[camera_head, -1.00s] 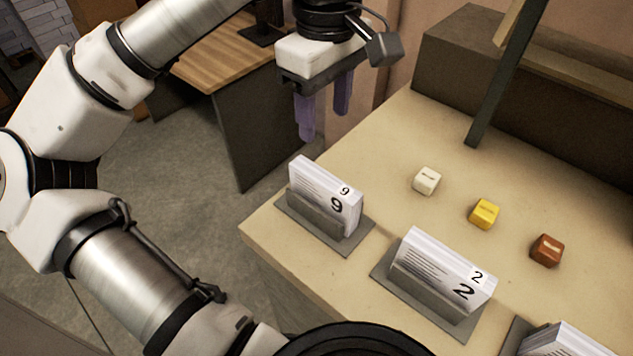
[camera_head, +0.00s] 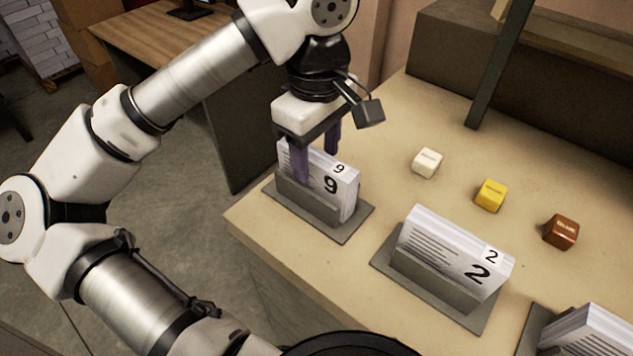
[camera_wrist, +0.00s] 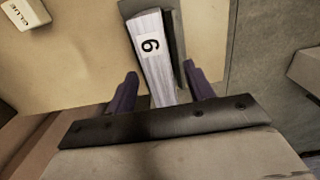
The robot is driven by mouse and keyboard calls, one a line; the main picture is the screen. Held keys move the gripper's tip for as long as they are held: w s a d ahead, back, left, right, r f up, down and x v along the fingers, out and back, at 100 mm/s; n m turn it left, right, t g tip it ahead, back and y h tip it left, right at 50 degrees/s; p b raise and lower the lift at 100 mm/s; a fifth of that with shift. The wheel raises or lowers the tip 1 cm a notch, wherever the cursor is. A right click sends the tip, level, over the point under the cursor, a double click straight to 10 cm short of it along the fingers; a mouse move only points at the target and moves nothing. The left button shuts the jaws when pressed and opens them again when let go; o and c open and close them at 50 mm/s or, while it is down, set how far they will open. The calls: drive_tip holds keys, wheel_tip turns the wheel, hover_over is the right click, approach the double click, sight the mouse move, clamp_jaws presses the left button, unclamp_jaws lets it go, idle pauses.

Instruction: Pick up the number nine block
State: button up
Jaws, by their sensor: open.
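The number nine block (camera_head: 341,188), a white stack of sheets with a 9 on its face and top, stands upright in a grey holder (camera_head: 308,205) at the table's left corner. My gripper (camera_head: 316,160) is open, pointing down, with its purple fingers at the block's left part. One finger is in front of the block's face and the other is behind it. In the wrist view the nine block (camera_wrist: 152,55) runs between the fingers of my gripper (camera_wrist: 160,85), with its 9 upside down. I cannot tell whether the fingers touch it.
A number 2 block (camera_head: 455,250) stands in its own holder to the right, and another partly shows at the bottom right. White (camera_head: 427,163), yellow (camera_head: 491,195) and brown (camera_head: 561,231) cubes lie behind. A dark post (camera_head: 495,70) rises at the back.

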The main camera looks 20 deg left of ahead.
drive_tip(key=shift+f, duration=0.8)
drive_tip(key=shift+c, duration=0.2)
clamp_jaws()
drive_tip(key=shift+r, duration=0.1)
